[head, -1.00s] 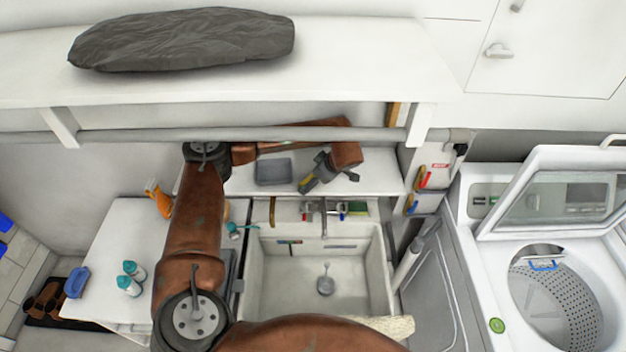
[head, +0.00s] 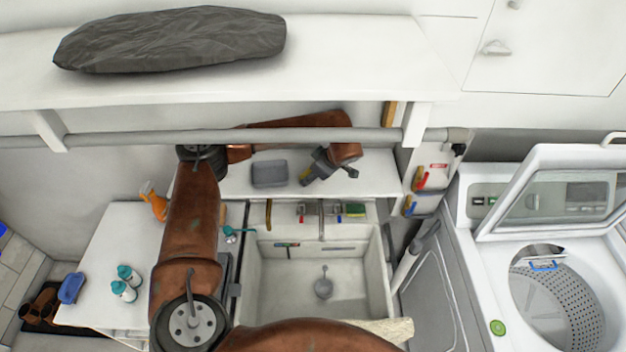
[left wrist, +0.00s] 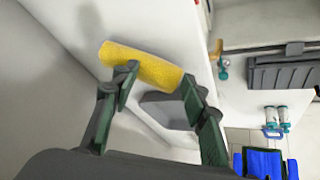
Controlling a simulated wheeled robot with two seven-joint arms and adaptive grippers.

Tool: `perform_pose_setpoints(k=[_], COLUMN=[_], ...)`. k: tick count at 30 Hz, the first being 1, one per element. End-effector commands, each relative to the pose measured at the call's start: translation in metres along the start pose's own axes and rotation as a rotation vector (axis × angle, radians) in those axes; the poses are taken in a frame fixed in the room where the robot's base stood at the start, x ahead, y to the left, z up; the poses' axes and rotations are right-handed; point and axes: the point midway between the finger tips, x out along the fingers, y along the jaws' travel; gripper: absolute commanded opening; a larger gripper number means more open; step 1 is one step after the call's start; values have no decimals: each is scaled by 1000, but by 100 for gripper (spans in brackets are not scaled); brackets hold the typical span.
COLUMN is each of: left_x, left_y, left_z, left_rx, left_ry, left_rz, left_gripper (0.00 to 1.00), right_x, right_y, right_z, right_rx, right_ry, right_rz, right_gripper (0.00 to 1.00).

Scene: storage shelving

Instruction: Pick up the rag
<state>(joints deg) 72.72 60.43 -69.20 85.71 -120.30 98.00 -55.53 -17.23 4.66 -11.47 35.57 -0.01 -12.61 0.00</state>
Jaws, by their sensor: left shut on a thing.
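The rag appears as a yellow roll (left wrist: 145,62) in the left wrist view, held between the two dark green fingers of my left gripper (left wrist: 160,78). In the head view my left gripper (head: 312,176) is above the white shelf behind the sink, shut on the rag. I cannot tell the exact gap between rag and shelf. My right gripper is in neither view.
A grey tray (head: 268,174) stands on the shelf (head: 375,186) left of the gripper. A pipe (head: 280,137) and an upper shelf (head: 350,65) run above. The sink (head: 350,295) lies in front, with a tap (head: 321,220) and small items along its back edge.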

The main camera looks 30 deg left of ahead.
Motion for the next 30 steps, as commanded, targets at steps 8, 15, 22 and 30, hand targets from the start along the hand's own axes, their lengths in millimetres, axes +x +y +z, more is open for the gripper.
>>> perform_pose_setpoints(k=[8,15,22,30], left_x=[-70,-116,-142,-148], left_y=[-25,-64,-85,-91], left_z=[-8,5,11,13], left_rx=[-2,-1,-4,-6], left_ry=[0,1,1,1], left_rz=[12,11,11,9], left_gripper=[0,0,0,0], right_x=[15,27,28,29], right_y=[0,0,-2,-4], right_z=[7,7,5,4], right_rx=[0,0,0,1], right_ry=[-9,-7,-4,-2], right_rz=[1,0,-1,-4], right_gripper=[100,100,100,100])
